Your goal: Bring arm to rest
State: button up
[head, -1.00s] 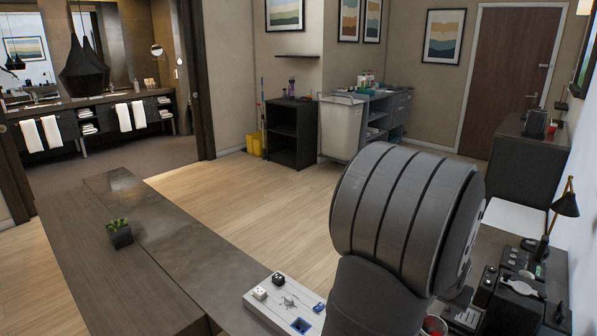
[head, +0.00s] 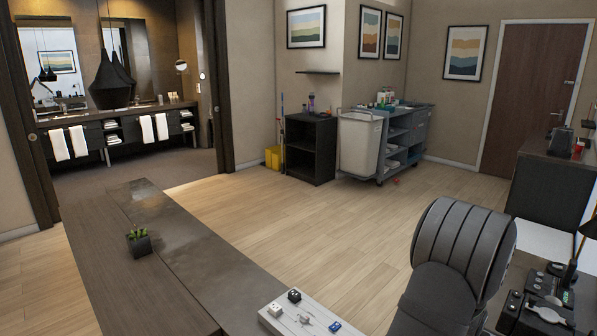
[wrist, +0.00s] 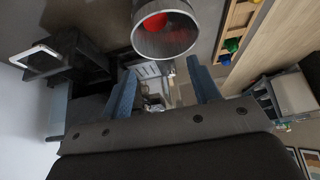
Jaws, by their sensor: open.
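My gripper (wrist: 160,66) shows in the wrist view with its two blue fingers spread apart and nothing held between them. A metal cup (wrist: 165,38) with something red inside is just beyond the fingertips, apart from them as far as I can tell. In the head view only a thick dark grey part of my arm (head: 462,250) shows at the lower right, and my gripper is out of that view.
A white panel (head: 291,330) with small fittings lies at the counter's front. A potted plant (head: 139,245) stands on the dark counter (head: 185,250). Black items (head: 545,312) crowd the right desk. A wooden tray (wrist: 236,28) with coloured pieces shows in the wrist view. The floor is open.

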jog(key=shift+x, duration=1)
